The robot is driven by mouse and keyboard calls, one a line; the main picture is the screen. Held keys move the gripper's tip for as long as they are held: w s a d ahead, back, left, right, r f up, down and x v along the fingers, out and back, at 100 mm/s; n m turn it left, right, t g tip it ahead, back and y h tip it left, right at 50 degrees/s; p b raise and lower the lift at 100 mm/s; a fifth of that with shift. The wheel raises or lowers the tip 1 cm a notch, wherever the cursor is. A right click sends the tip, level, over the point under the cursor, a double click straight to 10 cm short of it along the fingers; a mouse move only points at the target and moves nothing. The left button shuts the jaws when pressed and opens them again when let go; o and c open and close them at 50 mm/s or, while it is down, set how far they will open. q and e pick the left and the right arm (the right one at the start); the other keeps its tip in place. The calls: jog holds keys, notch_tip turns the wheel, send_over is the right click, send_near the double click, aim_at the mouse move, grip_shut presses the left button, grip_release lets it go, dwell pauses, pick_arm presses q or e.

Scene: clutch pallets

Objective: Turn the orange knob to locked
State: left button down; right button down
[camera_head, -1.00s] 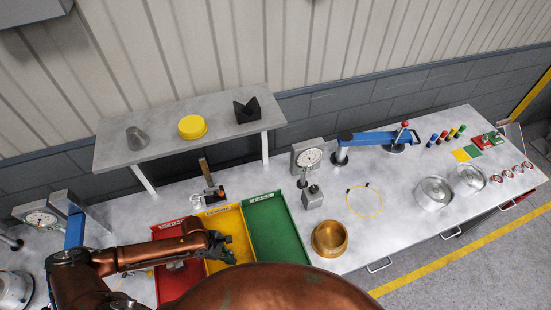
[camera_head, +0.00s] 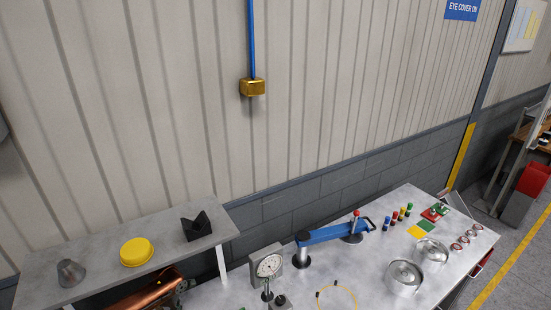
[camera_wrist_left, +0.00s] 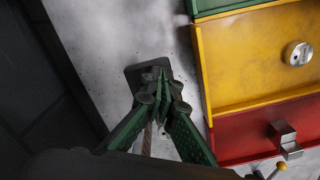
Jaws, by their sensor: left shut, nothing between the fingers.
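My left gripper (camera_wrist_left: 160,95) has green fingers, closed together with nothing between them. In the left wrist view it is over a dark base plate (camera_wrist_left: 133,75) on the grey bench, beside the trays. A thin brownish rod (camera_wrist_left: 147,138) shows close to the fingers; I cannot tell what it belongs to. I cannot make out the orange knob in either current view. My right gripper is not in view.
A grey shelf (camera_head: 105,262) carries a yellow lid (camera_head: 136,252), a grey cone (camera_head: 70,272) and a black V-block (camera_head: 196,226). A dial gauge (camera_head: 268,267) and blue lever press (camera_head: 333,235) stand rightward. Yellow (camera_wrist_left: 204,85) and red (camera_wrist_left: 215,145) trays lie beside the gripper.

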pick_arm(q)
notch_tip(320, 180, down, 4)
jog(key=b, duration=0.4)
jog(key=shift+f+b, duration=0.3)
jog(key=shift+f, duration=0.95)
jog(key=shift+a, duration=0.15)
jog(key=shift+a+r, duration=0.1)
jog(key=shift+a, duration=0.05)
jog(key=shift+p, duration=0.35)
